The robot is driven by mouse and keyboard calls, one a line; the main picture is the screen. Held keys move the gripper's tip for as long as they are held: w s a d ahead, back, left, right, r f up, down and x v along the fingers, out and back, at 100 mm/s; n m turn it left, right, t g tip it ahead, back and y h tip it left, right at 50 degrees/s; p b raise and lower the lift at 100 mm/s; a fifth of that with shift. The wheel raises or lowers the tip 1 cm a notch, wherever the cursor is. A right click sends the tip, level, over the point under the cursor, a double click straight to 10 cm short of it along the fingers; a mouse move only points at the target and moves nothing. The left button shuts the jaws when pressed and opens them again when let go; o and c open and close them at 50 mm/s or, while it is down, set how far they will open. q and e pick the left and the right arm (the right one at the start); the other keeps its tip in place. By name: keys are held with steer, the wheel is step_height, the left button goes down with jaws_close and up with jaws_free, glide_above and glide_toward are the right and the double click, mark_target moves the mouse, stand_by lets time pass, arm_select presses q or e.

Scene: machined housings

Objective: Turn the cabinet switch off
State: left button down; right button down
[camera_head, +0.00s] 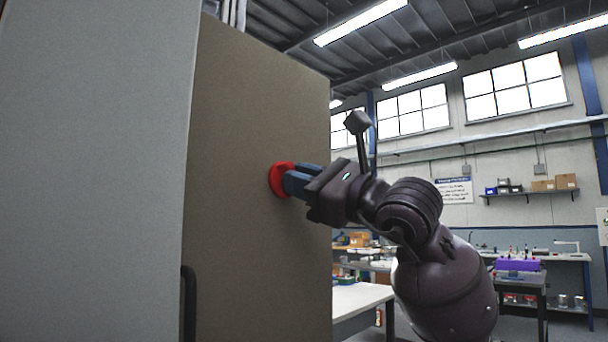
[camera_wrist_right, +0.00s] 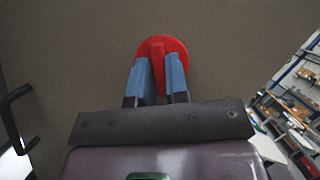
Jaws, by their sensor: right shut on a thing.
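The cabinet (camera_head: 245,250) stands at the left, with a grey front and a tan side panel. A round red switch (camera_head: 276,181) with a raised handle bar is mounted on the tan side. My right gripper (camera_head: 291,182) reaches it from the right, its blue fingers at the switch. In the right wrist view, the red switch (camera_wrist_right: 179,46) shows its bar standing nearly upright between the two blue fingers of the right gripper (camera_wrist_right: 160,75), which is shut on it. Part of the disc is hidden behind the fingers. My left gripper is not in view.
A black handle (camera_head: 188,303) is on the cabinet low at the left. A white table (camera_head: 360,299) stands behind, right of the cabinet. Workbenches and a dark cart with a purple bin (camera_head: 517,265) are farther back at the right.

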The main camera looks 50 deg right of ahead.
steer(key=n+g+p, duration=0.1)
steer(key=n, duration=0.3)
steer(key=n+g+y+p, duration=0.1)
steer(key=n, duration=0.3)
steer(key=n+g+y+p, duration=0.1)
steer(key=n+g, duration=0.1)
steer(key=n, duration=0.2)
steer(key=shift+r, duration=0.2)
steer(key=shift+n, duration=0.3)
steer(key=c, duration=1.1)
jaws_free()
